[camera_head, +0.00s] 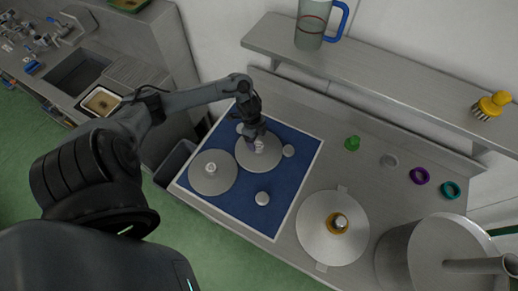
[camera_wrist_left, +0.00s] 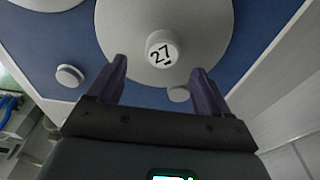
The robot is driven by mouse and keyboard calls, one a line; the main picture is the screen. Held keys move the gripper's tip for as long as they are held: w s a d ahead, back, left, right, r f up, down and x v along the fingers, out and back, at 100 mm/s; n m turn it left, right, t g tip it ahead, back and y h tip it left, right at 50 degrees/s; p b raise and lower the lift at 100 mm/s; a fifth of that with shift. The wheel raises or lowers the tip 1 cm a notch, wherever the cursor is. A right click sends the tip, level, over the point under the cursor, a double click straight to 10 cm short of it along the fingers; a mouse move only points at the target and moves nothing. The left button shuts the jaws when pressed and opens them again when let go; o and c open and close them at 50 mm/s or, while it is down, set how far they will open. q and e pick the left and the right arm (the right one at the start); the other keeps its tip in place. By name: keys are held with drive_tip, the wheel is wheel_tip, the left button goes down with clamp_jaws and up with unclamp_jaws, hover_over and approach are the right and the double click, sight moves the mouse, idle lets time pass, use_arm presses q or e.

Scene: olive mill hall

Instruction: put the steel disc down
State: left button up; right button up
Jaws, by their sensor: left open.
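A grey steel disc (camera_head: 270,160) with a raised knob lies flat on the blue mat (camera_head: 290,198). In the left wrist view, the disc (camera_wrist_left: 125,45) has a white knob top marked 27 (camera_wrist_left: 162,50). A second similar disc (camera_head: 212,182) lies on the mat to its left. My left gripper (camera_head: 257,137) is above the far part of the first disc. In the left wrist view its fingers (camera_wrist_left: 158,72) are apart and empty, with the knob just ahead of and between the tips. My right gripper is not in view.
Small grey weights (camera_head: 262,198) lie on the mat near the discs. A larger disc with a yellow collar (camera_head: 318,235) lies on the counter at right, beside a steel drum (camera_head: 395,255). A shelf (camera_head: 390,75) with a jug (camera_head: 312,25) runs behind.

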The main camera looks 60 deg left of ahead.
sight(258, 145)
use_arm(q)
drive_tip(key=shift+w+d+f, duration=0.1)
drive_tip(key=shift+w+f, duration=0.05)
drive_tip(key=shift+f, duration=1.1)
drive_tip(key=shift+w+f, duration=0.1)
drive_tip(key=shift+f, duration=1.1)
drive_tip(key=c, duration=1.3)
clamp_jaws()
drive_tip(key=shift+r, duration=0.25)
